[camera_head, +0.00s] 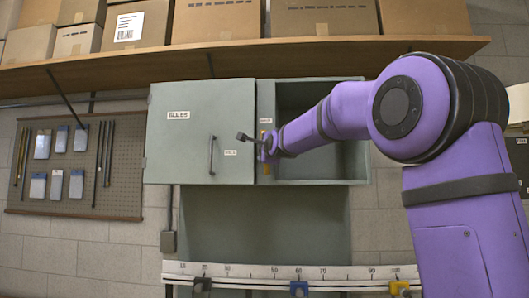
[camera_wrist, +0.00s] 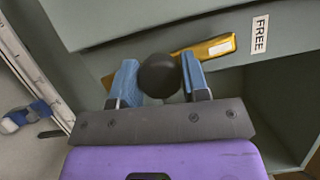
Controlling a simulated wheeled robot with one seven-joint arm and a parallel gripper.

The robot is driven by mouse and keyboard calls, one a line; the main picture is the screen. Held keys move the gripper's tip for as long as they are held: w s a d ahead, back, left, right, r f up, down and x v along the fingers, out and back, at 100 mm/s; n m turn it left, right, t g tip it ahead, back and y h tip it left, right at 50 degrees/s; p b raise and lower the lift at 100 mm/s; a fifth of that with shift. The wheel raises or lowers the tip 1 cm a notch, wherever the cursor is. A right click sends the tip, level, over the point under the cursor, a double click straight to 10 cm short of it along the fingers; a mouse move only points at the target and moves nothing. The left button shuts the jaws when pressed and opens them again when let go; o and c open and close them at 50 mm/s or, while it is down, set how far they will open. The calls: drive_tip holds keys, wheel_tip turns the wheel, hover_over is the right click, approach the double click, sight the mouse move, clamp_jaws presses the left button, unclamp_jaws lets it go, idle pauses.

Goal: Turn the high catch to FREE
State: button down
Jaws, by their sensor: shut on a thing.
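The high catch is a yellow bar with a round black knob. In the wrist view its yellow bar (camera_wrist: 212,48) runs up and right from behind the black knob (camera_wrist: 158,75), its far end close to the FREE label (camera_wrist: 260,33). My gripper (camera_wrist: 160,82) is shut on the knob, one blue finger on each side. In the head view my gripper (camera_head: 257,143) is at the front of the grey-green cabinet, by the door's right edge, and partly covers the yellow catch (camera_head: 265,167). How the bar joins its pivot is hidden.
The cabinet door (camera_head: 190,130) with its bar handle (camera_head: 211,155) is left of my gripper. An open compartment (camera_head: 305,97) lies to the right, partly behind my arm. A shelf of boxes (camera_head: 230,57) runs above; a marked rail (camera_head: 250,271) with clamps runs below.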

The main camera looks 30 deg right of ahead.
drive_tip(key=shift+f+m, duration=0.15)
drive_tip(key=shift+m, duration=0.45)
drive_tip(key=c, duration=0.6)
unclamp_jaws()
drive_tip(key=shift+s+t, duration=0.1)
drive_tip(key=shift+t, duration=0.2)
drive_tip(key=v, duration=1)
drive_tip(key=shift+s+a, duration=0.15)
drive_tip(key=shift+s, duration=0.15)
